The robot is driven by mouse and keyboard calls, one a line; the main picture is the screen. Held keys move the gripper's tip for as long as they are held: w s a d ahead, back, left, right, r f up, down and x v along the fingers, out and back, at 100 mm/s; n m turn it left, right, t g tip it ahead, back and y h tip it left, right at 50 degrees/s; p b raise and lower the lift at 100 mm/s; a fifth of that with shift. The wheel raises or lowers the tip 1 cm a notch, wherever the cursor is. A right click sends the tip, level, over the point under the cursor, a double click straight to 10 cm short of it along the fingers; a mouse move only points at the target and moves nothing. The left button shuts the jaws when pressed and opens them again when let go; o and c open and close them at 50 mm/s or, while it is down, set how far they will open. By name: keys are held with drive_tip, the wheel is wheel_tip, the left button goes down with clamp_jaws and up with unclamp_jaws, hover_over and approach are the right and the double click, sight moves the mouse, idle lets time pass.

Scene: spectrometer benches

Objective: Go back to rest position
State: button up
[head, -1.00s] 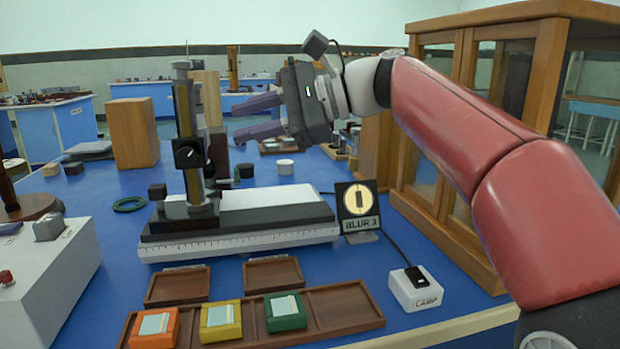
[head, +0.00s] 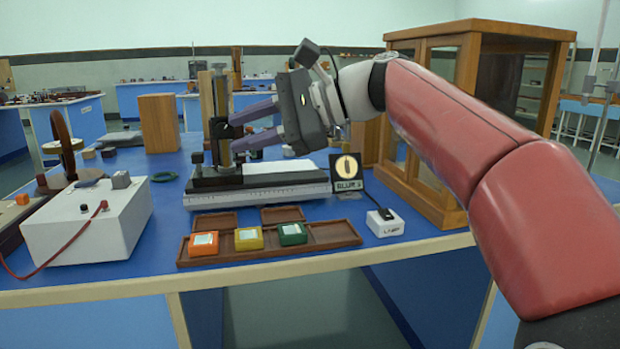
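My gripper (head: 275,124) is raised in the middle of the head view, its two purple fingers pointing left and spread apart. I see nothing between them. My red arm reaches in from the right. In the picture, the fingers overlap the upright post (head: 222,130) of a bench instrument. I cannot tell whether they touch it. The instrument's base with a white scale (head: 262,194) stands on the blue bench.
A wooden tray (head: 335,233) holds orange (head: 203,243), yellow (head: 248,238) and green (head: 292,234) blocks near the bench's front edge. A display panel (head: 348,171), a white box (head: 385,223) and a wooden glass cabinet (head: 460,120) stand right. A grey-white box (head: 88,222) stands left.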

drive_tip(key=s+d+f+n+t+h, duration=0.25)
drive_tip(key=f+h, duration=0.45)
drive_tip(key=f, duration=0.8)
drive_tip(key=s+d+f+n+t+h+b, duration=0.1)
drive_tip(key=s+d+f+n+h, duration=0.2)
drive_tip(key=s+d+f, duration=0.5)
drive_tip(key=s+d+f+n+t+h+b, duration=0.1)
drive_tip(key=s+d+f+n+h, duration=0.2)
drive_tip(key=s+d+f, duration=0.5)
drive_tip(key=d+f+h, duration=0.1)
drive_tip(key=d+f, duration=0.3)
drive_tip(key=d, duration=0.1)
drive_tip(key=shift+d+f, duration=0.25)
drive_tip(key=shift+f, duration=0.05)
drive_tip(key=shift+n, duration=0.25)
